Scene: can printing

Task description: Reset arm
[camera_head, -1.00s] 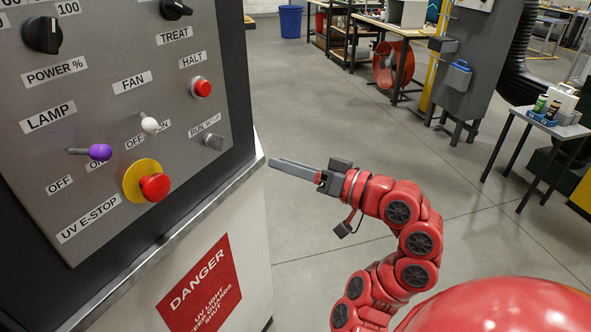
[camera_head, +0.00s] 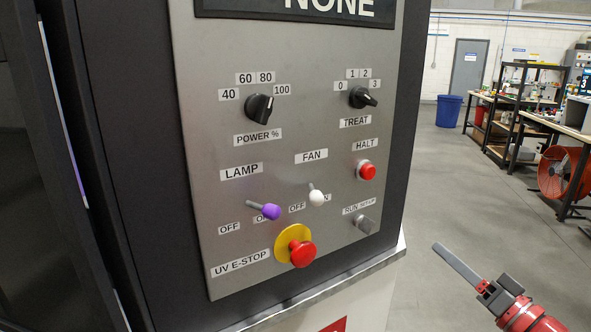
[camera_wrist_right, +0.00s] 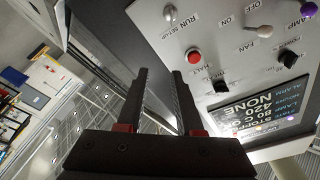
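My right gripper (camera_head: 437,246) is at the lower right of the head view, beside the grey control panel (camera_head: 225,190) and apart from it. In the right wrist view its two dark fingers (camera_wrist_right: 159,72) are spread with an empty gap between them. The panel carries a purple LAMP switch (camera_head: 270,211), a white FAN switch (camera_head: 316,198), a red HALT button (camera_head: 367,170) and a red UV E-STOP button (camera_head: 302,252) on a yellow disc. My left gripper is not in view.
Two black knobs (camera_head: 260,107) (camera_head: 362,97) sit higher on the panel. Open grey floor (camera_head: 450,200) lies right of the machine. A blue bin (camera_head: 449,110), workbenches (camera_head: 560,126) and a red fan (camera_head: 563,172) stand farther back.

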